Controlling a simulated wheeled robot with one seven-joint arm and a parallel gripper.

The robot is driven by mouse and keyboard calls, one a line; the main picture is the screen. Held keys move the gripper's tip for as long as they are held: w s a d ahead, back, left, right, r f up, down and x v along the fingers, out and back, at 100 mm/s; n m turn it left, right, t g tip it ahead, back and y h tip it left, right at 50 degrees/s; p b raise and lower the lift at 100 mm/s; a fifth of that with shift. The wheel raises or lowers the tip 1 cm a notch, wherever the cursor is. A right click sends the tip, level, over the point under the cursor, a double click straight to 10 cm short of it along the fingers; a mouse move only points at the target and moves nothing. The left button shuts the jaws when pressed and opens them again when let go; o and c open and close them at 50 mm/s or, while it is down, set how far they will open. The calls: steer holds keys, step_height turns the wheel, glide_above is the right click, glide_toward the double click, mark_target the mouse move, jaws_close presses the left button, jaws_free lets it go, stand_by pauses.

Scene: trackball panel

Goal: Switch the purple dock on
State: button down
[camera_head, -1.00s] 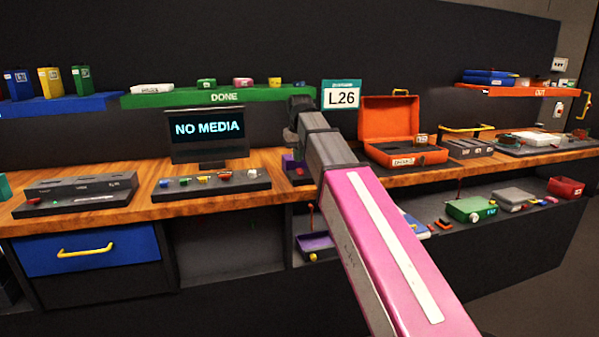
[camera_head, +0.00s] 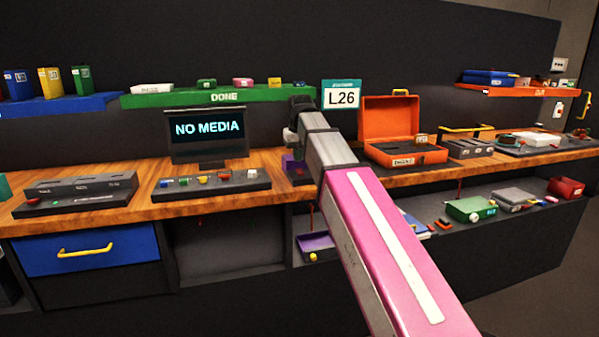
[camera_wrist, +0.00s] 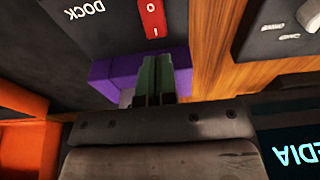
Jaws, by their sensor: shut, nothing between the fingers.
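The purple dock (camera_head: 289,166) stands on the wooden worktop behind my arm, which hides much of it in the head view. In the wrist view, its purple body (camera_wrist: 112,72) adjoins a dark plate marked DOCK (camera_wrist: 85,12). A red rocker switch (camera_wrist: 152,18) with O and I marks sits on that plate. My gripper (camera_wrist: 155,62) is shut and empty. Its fingertips overlap the purple body in the picture, just below the switch. I cannot tell whether they touch it. The head view does not show the fingertips clearly.
A monitor (camera_head: 208,136) reading NO MEDIA stands left of the dock, behind a button panel (camera_head: 212,184). An open orange case (camera_head: 390,112) stands to the right. A green shelf (camera_head: 225,97) is above. A purple tray (camera_head: 316,243) lies in the lower shelf.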

steer(key=shift+f, duration=1.3)
stand_by(0.5)
steer(key=shift+r, duration=0.1)
step_height(320, 180, up, 7)
stand_by(0.9)
